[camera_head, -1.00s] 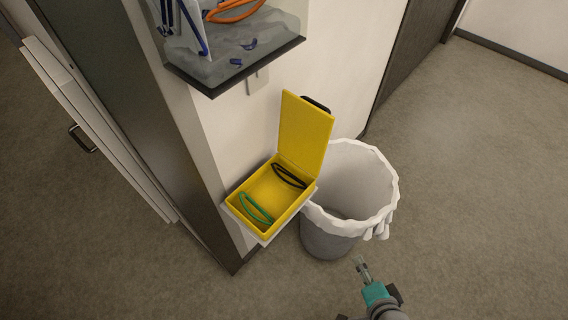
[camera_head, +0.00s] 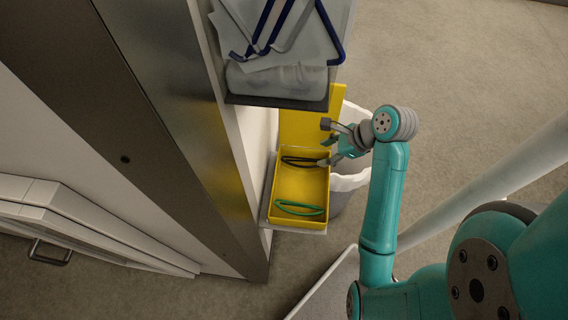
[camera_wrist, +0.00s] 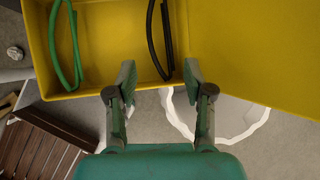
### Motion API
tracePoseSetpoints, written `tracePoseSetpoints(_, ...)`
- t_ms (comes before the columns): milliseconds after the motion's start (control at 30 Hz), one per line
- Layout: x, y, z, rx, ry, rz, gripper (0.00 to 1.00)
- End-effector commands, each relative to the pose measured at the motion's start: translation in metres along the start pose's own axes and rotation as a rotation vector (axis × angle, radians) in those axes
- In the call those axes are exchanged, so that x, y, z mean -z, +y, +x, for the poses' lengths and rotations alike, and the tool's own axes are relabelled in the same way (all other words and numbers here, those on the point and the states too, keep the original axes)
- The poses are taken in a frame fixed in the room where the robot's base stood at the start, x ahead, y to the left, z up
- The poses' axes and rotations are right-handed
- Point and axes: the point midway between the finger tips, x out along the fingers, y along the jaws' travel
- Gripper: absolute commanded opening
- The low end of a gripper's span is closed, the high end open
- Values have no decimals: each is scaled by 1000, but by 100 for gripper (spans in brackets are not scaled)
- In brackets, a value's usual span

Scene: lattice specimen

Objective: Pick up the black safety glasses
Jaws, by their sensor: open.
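The black safety glasses (camera_head: 300,161) lie in the yellow box (camera_head: 290,183), at its end near the raised lid (camera_head: 290,128). In the wrist view the black glasses (camera_wrist: 158,40) show at the top, just ahead of the fingertips and between their lines, partly cut off by the frame edge. My gripper (camera_head: 326,143) is at the right rim of the box, beside the black glasses. In the wrist view my gripper (camera_wrist: 158,75) is open, with nothing between its fingers. Green glasses (camera_head: 299,208) lie in the same box at the other end.
A lined waste bin (camera_head: 349,183) stands right of the box, below my gripper. A clear wall holder (camera_head: 277,102) with papers hangs above the box. A dark wall edge (camera_head: 205,150) is close on the left. Open floor lies to the right.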

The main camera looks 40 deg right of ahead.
Motion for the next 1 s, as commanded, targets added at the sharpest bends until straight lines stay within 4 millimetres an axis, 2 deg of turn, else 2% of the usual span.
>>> tracePoseSetpoints(133,1,-1,6,-11,3,19,52)
tracePoseSetpoints(400,2,-1,44,-11,2,16,52)
tracePoseSetpoints(667,3,-1,62,-10,4,16,52)
tracePoseSetpoints(900,6,-1,95,-10,3,15,52)
tracePoseSetpoints(1000,6,-1,103,-9,3,15,52)
